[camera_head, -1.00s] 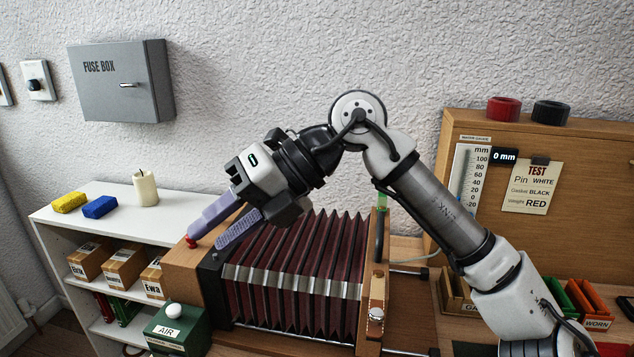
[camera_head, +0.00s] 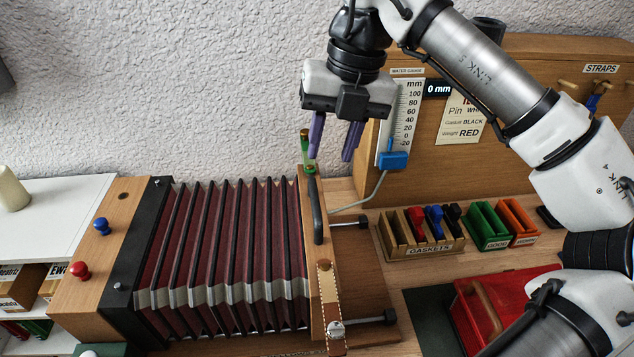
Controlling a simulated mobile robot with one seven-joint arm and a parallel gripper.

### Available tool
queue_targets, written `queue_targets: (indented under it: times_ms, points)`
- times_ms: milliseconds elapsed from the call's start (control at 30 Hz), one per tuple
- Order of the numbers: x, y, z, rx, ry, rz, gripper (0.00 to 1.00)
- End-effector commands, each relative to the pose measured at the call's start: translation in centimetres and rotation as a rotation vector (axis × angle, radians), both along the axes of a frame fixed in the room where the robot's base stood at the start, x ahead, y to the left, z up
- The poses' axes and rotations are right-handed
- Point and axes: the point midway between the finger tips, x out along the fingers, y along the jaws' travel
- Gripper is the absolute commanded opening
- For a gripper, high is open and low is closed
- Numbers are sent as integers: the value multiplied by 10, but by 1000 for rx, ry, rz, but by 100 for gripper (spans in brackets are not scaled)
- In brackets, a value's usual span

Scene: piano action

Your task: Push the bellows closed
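The bellows (camera_head: 225,245) lie on the bench with dark red pleats spread open between a fixed wooden block (camera_head: 95,255) on the left and a wooden end board (camera_head: 313,262) on the right. The end board carries a dark handle (camera_head: 316,210) and a leather strap with a metal stud (camera_head: 335,328). My gripper (camera_head: 333,140) points down above the top of the end board, near a small green-and-brown upright piece (camera_head: 305,150). Its purple fingers are apart with nothing seen between them. I cannot tell whether a finger touches the upright piece.
A water gauge (camera_head: 400,120) reading 0 mm stands behind, with a blue clip (camera_head: 394,161) and tube. Two rods (camera_head: 350,223) extend right from the end board.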

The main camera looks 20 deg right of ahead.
Motion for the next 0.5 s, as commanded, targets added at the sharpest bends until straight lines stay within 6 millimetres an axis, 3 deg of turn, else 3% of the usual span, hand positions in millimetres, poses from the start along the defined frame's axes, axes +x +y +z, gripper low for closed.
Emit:
queue_targets:
  times_ms: [300, 500]
  points:
    - [3, 14, -63, 4, 1, 5, 35]
    - [5, 18, -86, 5, -1, 3, 35]
